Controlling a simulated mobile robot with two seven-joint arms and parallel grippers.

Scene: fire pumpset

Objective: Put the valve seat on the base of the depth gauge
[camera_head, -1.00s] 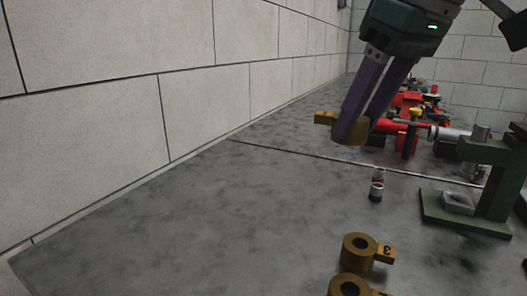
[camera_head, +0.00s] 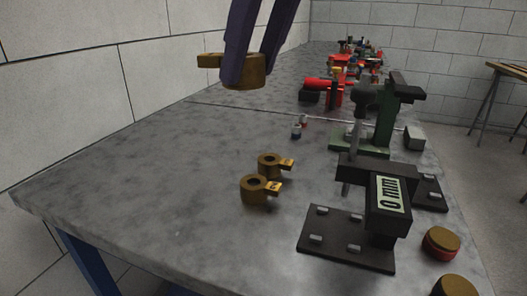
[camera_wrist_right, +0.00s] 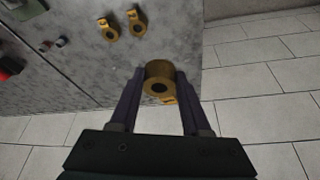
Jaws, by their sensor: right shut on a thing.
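My right gripper (camera_head: 243,76) is shut on a brass valve seat (camera_head: 259,68), a ring with a side tab, held in the air above the left part of the table. The right wrist view also shows the seat (camera_wrist_right: 158,76) between both fingers of the right gripper (camera_wrist_right: 158,84). The depth gauge (camera_head: 389,200) is black, with a display reading "0 mm", at the table's right side. Its dark base (camera_head: 320,245) has several small grey blocks on top and holds no brass seat. The held seat is well apart from the gauge. My left gripper is not in view.
Two more brass seats (camera_head: 258,190) (camera_head: 270,163) lie left of the gauge. A green stand (camera_head: 385,120) and red pump parts (camera_head: 325,85) are behind it. Round brass-topped pieces (camera_head: 441,241) lie at the right edge. The left of the table (camera_head: 130,180) is clear.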

